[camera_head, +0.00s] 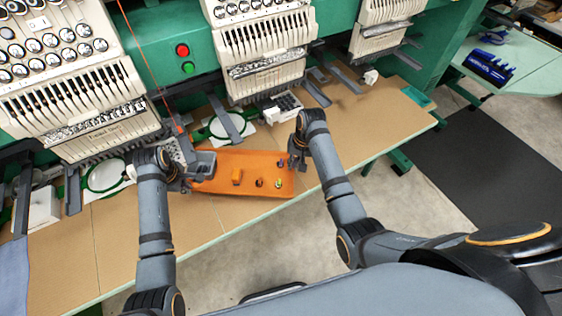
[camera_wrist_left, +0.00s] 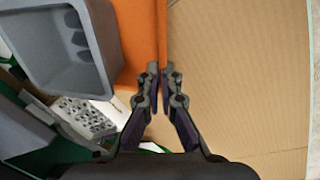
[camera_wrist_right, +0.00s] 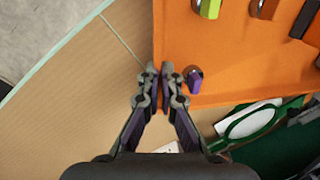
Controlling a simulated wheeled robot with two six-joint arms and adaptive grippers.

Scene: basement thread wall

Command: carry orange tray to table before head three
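The orange tray (camera_head: 225,160) lies across the brown table front below the middle sewing head.
Green hoops (camera_head: 105,175) and grey arms jut out near the tray. The brown table (camera_head: 375,120) is largely clear to the right. A side table (camera_head: 520,62) holds a blue rack.

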